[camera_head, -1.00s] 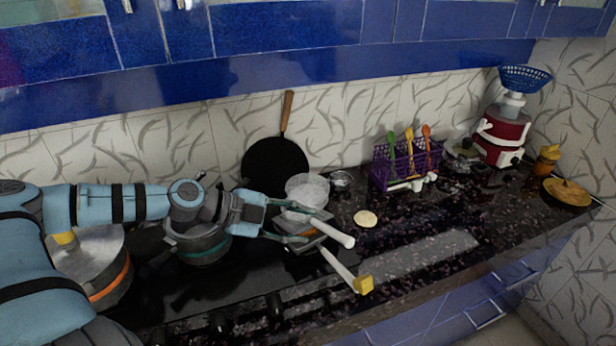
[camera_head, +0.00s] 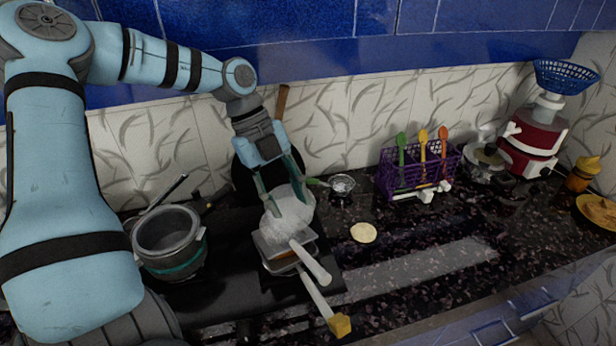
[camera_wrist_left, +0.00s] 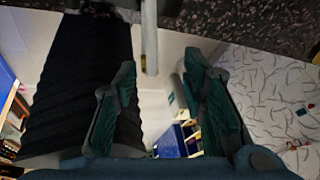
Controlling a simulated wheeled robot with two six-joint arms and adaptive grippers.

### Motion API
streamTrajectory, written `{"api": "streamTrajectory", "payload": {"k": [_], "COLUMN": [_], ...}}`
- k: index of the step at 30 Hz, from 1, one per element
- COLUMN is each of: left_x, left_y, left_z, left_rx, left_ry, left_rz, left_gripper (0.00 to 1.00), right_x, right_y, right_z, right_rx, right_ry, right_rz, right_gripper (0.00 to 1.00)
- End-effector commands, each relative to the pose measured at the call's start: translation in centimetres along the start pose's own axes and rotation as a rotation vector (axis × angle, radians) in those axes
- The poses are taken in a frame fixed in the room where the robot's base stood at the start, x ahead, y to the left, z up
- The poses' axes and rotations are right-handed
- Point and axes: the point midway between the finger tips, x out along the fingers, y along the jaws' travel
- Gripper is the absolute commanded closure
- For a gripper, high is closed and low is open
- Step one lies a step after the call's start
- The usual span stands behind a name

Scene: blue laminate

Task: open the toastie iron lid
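The toastie iron (camera_head: 284,262) sits on the dark hob. Its white upper handle (camera_head: 311,265) and its lower handle with a yellow end (camera_head: 340,325) point toward the front right and stand apart. I cannot tell whether the lid plate is lifted off the lower plate. My right gripper is out of view.
A grey pot (camera_head: 170,240) stands left of the iron. A black pan leans on the wall behind my gripper. A small metal bowl (camera_head: 342,185), a flat bread (camera_head: 363,232) and a purple utensil rack (camera_head: 400,172) lie to the right. The counter front right is clear.

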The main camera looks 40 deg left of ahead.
Motion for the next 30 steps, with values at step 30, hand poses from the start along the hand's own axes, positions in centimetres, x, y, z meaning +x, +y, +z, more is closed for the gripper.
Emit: {"api": "streamTrajectory", "payload": {"k": [30], "left_x": [13.5], "left_y": [0.0], "left_z": [0.1], "left_rx": [0.005], "left_ry": [0.0], "left_rz": [0.005], "left_gripper": [0.62], "right_x": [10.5], "right_y": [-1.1], "right_z": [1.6], "right_rx": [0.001], "right_ry": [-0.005], "right_rz": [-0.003], "right_gripper": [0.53]}}
